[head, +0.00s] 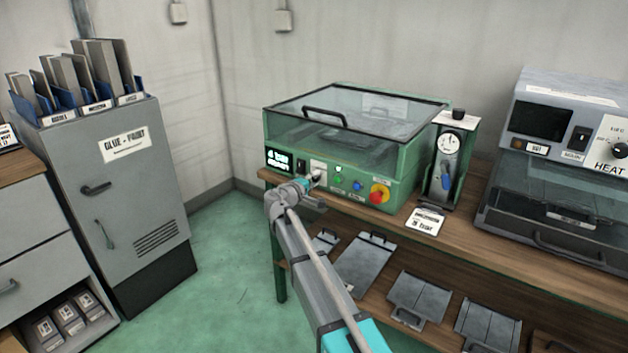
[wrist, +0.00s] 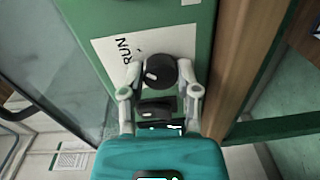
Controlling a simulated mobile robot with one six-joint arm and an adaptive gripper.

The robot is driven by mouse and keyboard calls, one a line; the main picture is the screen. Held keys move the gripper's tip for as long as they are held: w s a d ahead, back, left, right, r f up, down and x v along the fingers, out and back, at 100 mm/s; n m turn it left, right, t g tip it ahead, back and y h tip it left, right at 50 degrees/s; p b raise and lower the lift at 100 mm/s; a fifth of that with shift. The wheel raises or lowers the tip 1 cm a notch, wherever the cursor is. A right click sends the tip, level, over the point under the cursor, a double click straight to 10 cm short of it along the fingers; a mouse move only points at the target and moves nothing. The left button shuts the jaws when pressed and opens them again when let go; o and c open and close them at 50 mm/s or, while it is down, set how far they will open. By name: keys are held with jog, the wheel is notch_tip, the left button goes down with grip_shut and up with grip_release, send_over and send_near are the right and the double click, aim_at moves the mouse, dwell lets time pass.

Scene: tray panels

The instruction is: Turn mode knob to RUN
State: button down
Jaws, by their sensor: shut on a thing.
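The mode knob (wrist: 157,74) is a round black knob with a short white mark, on a white label plate (wrist: 108,50) on the green machine front. The word RUN is printed on the plate, just to the upper left of the knob in the wrist view. My gripper (wrist: 158,66) is shut on the knob, one pale finger at each side. The white mark lies on the left part of the knob's face; its exact setting is hard to tell. In the head view my gripper (head: 314,182) reaches the green machine's front panel (head: 345,202), and the knob is mostly hidden there.
Right of the knob are a green button (head: 338,179), a blue button (head: 357,186) and a red emergency knob (head: 380,193) on yellow. A clear lid (head: 350,115) is closed above. A gauge stand (head: 449,160) and a grey heater (head: 560,160) stand farther right on the bench.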

jog(key=shift+m, duration=0.5)
jog(key=shift+c, duration=1.6)
grip_release()
jog(key=shift+n, duration=0.4)
